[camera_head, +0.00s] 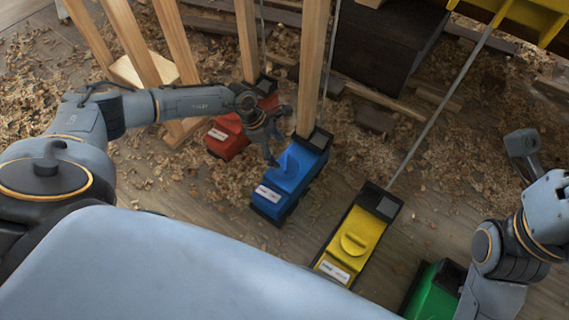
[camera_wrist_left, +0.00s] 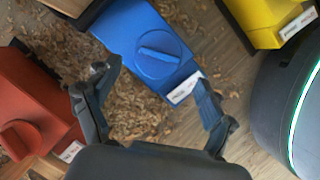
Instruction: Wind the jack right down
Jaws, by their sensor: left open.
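The blue jack (camera_head: 294,182) stands on the plank floor, with a raised blue knob (camera_wrist_left: 159,58) on its sloping top and a white label at its near end. My left gripper (camera_head: 268,135) is open and empty, just left of the blue jack. In the left wrist view the open fingers (camera_wrist_left: 154,85) spread on either side, with the knob a little beyond their tips; contact cannot be told. A red jack (camera_head: 228,136), a yellow jack (camera_head: 351,242) and a green jack (camera_head: 436,290) stand in the same row. Part of my right arm's end (camera_head: 522,146) shows at right; its jaws are unclear.
A wooden post (camera_head: 312,65) rises from the far end of the blue jack, and another post (camera_head: 247,40) from the red jack. A thin rod (camera_head: 440,110) slants up from the yellow jack. A dark block (camera_head: 385,45) lies behind. Shavings cover the floor.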

